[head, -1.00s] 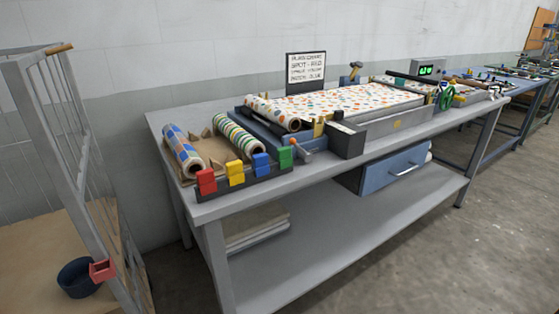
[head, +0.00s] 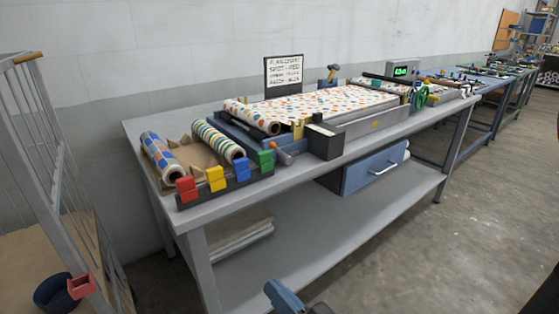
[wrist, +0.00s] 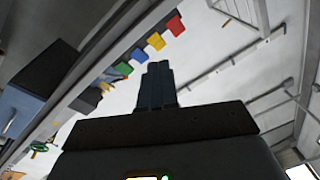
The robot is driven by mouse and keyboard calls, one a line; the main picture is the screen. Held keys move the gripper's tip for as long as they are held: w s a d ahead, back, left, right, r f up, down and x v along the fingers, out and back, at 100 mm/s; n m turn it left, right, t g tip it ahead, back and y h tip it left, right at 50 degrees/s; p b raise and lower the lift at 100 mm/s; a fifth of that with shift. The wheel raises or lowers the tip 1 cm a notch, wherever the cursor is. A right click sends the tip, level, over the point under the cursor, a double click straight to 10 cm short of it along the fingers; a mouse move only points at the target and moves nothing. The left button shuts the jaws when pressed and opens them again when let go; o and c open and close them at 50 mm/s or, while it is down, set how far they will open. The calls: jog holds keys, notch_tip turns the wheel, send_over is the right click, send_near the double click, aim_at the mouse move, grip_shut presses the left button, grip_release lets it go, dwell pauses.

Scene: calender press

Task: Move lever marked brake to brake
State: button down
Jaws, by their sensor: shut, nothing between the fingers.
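A small lever (head: 283,155) with an orange end sits on the front of the press, just right of the green clip, in the head view. No brake marking can be read on it, so I cannot tell that it is the brake lever. The calender press (head: 340,130) lies on the bench with dotted fabric across it. In the wrist view my gripper (wrist: 157,70) is shut and empty, its fingers together. The fingertips appear near the row of coloured clips, seen from a tilted angle, and look apart from everything. The lever cannot be made out in the wrist view.
Red, yellow, blue and green clips (head: 215,179) line the bench's front left, before two patterned rolls (head: 160,157). A dark box (head: 323,141) stands right of the lever. A wire cage (head: 50,150) stands at left.

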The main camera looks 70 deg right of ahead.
aim_at(278, 151)
jog(key=w+d+r+m+g+h, duration=0.1)
jog(key=w+d+m+g+h, duration=0.1)
jog(key=d, duration=0.5)
jog(key=w+d+r+m+g+h, duration=0.1)
jog(key=d+m+h, duration=0.3)
jog(key=d, duration=0.3)
jog(key=w+d+m+g+h, duration=0.2)
jog(key=d+m+h, duration=0.2)
jog(key=d, duration=0.3)
jog(key=shift+w+r+m+g, duration=0.3)
jog(key=shift+w+r+m, duration=0.1)
jog(key=shift+m, duration=0.4)
jog(key=shift+r, duration=0.1)
jog(key=p+x, duration=0.2)
jog(key=x, duration=1.1)
jog(key=shift+w+d+r, duration=0.15)
jog(key=shift+w+d, duration=0.1)
jog(key=shift+d, duration=0.05)
jog(key=shift+d+r, duration=0.1)
